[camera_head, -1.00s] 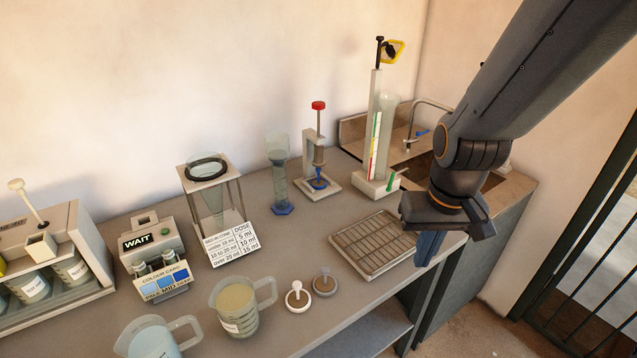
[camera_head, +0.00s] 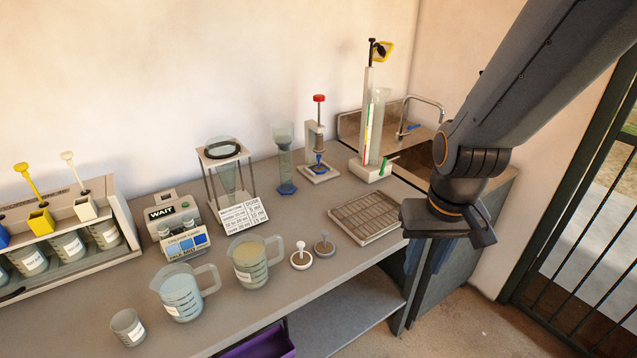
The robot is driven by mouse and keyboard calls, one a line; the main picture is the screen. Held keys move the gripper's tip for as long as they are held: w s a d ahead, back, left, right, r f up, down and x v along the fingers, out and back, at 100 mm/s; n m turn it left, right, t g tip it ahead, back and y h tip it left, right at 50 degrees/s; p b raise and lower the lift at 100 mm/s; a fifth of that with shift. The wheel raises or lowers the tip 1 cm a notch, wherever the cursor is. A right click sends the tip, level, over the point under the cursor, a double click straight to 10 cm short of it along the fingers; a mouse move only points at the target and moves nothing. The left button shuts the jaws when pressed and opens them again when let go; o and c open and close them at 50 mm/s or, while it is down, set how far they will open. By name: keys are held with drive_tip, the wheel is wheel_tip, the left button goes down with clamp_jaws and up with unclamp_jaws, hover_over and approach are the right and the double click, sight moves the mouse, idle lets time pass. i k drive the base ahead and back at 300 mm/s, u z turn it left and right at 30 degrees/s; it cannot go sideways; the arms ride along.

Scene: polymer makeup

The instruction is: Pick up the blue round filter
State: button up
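No part is clearly recognisable as a blue round filter. A small blue piece (camera_head: 319,159) sits under the upright, red-topped syringe in its stand at the back of the bench. Two round discs with upright knobs lie near the front edge: a whitish one (camera_head: 301,259) and a darker grey one (camera_head: 324,246). My gripper (camera_head: 423,258) points down at the right, beyond the bench's front edge, and is apart from all of these. It is dark, and its finger gap does not show clearly. I see nothing held.
A wire-rack tray (camera_head: 365,217) lies left of my gripper. Jugs (camera_head: 181,294), a dose card (camera_head: 243,214), a cone stand (camera_head: 226,151) and a blue-footed cylinder (camera_head: 286,160) stand on the bench. A tall column (camera_head: 366,115) stands before the sink. A barred gate is at right.

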sight(318, 169)
drive_tip(key=u, duration=0.35)
drive_tip(key=i, duration=1)
drive_tip(key=u, duration=0.05)
